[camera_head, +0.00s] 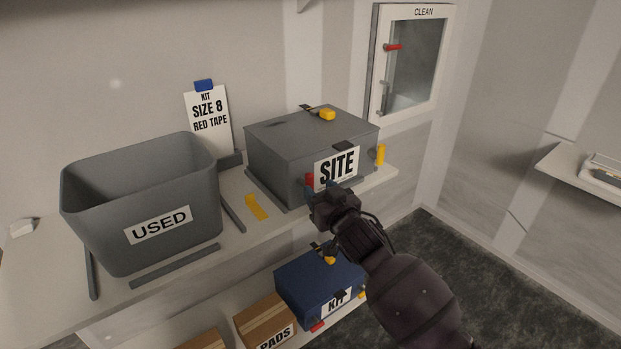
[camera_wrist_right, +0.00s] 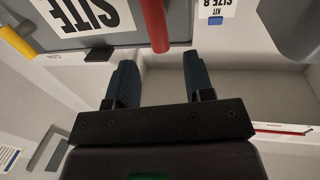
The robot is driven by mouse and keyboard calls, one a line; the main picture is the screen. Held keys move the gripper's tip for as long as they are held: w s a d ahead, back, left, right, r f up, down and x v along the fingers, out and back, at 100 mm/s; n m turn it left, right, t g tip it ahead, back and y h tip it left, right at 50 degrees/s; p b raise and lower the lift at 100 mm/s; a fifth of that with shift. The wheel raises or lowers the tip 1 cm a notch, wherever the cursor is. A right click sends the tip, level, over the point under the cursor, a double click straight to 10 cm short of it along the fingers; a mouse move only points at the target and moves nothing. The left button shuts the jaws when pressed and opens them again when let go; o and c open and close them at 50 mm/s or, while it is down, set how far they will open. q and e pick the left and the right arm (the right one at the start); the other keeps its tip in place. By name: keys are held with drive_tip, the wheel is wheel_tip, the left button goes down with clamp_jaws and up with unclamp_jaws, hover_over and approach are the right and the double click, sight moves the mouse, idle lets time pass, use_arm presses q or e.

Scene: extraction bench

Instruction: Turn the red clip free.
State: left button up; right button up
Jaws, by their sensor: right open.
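The grey SITE box (camera_head: 282,160) stands closed on the bench. A red clip (camera_head: 309,180) sits upright at the left of its front face, beside the SITE label. In the right wrist view the red clip (camera_wrist_right: 154,25) hangs from the top edge, just beyond the fingertips and between their lines. My right gripper (camera_head: 322,189) is open, with its dark blue fingers close in front of the box. In the wrist view the gripper (camera_wrist_right: 157,72) has nothing between its fingers. I cannot tell whether it touches the clip. My left gripper is not in view.
A yellow clip (camera_head: 381,154) is at the box's right and a yellow latch (camera_head: 327,114) on its lid. The grey USED bin (camera_head: 190,190) stands left. A blue KIT box (camera_head: 300,285) and cartons are below.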

sight(311, 181)
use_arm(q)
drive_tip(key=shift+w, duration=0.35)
use_arm(e)
drive_tip(key=shift+x, duration=3.05)
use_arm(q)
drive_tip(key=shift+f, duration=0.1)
use_arm(e)
clamp_jaws()
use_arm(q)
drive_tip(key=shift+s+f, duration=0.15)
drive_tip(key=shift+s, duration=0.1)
